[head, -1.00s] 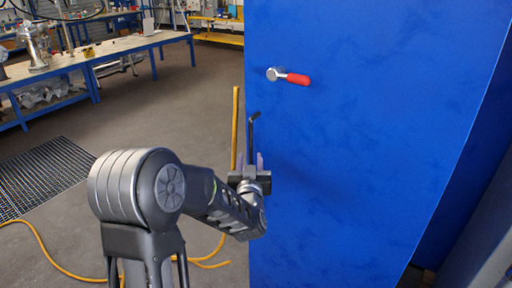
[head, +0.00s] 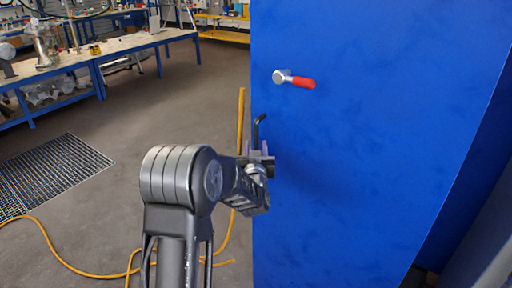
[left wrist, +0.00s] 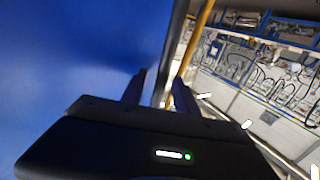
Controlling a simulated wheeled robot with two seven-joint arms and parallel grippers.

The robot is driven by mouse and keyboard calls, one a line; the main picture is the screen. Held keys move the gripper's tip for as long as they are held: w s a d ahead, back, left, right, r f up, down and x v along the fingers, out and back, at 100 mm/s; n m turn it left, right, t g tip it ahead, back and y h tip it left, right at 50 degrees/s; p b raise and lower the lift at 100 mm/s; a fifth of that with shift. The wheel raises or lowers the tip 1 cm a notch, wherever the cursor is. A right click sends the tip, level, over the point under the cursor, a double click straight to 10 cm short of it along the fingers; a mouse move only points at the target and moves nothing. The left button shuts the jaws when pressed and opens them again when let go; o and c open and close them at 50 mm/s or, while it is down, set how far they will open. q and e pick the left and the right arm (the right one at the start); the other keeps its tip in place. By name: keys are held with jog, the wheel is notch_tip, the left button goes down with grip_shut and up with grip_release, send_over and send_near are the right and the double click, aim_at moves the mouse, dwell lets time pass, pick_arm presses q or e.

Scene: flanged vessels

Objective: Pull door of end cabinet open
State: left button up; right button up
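The blue cabinet door (head: 380,130) fills the right half of the head view and shows at the left of the left wrist view (left wrist: 60,60). A dark bar handle (head: 257,128) with a bent top stands at its left edge. My left gripper (head: 259,157) is at this handle, below its bent top. In the left wrist view, the grey handle bar (left wrist: 170,50) runs between the two fingers of my left gripper (left wrist: 159,92). Narrow gaps seem to show beside the bar, so the fingers look open around it. The right gripper is out of view.
A red-handled lever (head: 295,79) sticks out from the door above the handle. A yellow hose (head: 90,273) lies on the floor at the left, near a floor grate (head: 65,170).

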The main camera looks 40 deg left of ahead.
pick_arm(q)
jog(key=shift+c, duration=0.5)
grip_shut()
dwell(0.8)
